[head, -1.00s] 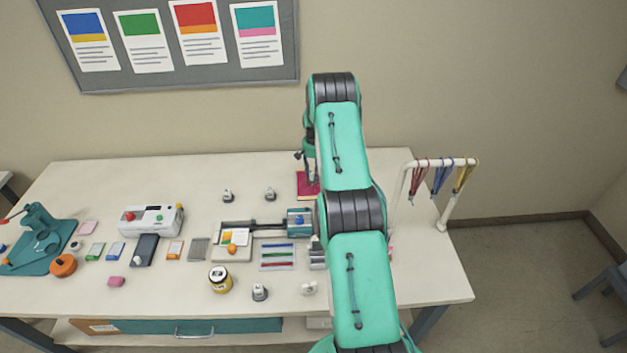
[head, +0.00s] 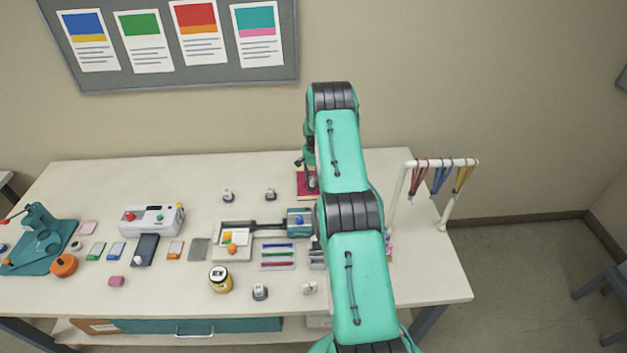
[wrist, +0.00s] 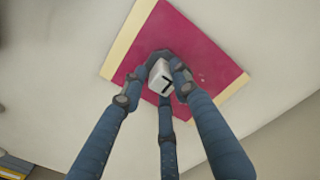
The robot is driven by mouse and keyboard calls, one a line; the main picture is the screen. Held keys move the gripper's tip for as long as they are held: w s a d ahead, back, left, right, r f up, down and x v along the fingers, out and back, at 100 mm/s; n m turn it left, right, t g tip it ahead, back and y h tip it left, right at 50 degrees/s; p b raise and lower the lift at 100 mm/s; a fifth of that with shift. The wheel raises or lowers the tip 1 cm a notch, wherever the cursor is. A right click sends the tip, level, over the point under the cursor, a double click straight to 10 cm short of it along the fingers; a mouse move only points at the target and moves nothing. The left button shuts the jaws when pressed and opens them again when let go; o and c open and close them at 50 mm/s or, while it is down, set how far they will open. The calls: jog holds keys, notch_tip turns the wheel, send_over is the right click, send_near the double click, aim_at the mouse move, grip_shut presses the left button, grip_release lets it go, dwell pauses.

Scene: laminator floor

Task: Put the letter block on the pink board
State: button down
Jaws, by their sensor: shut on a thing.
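The pink board (head: 301,193) lies flat at the back of the table, partly hidden by my arm in the head view. In the wrist view the board (wrist: 205,58) is deep pink with cream strips along two edges. The letter block (wrist: 160,76) is a small white cube with a black mark. My gripper (wrist: 158,72) has three blue-grey fingers closed around the block, over the board. In the head view my gripper (head: 312,184) is low at the board. I cannot tell whether the block touches the board.
A white rack with coloured lanyards (head: 440,165) stands right of my arm. A laminator-like white machine (head: 152,219), a tray with a blue-ended bar (head: 232,252) and a yellow jar (head: 220,279) stand to the left. The table behind the machine is clear.

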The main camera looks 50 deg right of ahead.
aim_at(313, 178)
jog(key=c, duration=1.3)
grip_release()
jog(key=shift+f, duration=0.1)
jog(key=shift+c, duration=0.2)
notch_tip(313, 178, up, 12)
jog(key=b, duration=0.1)
jog(key=shift+r, duration=0.2)
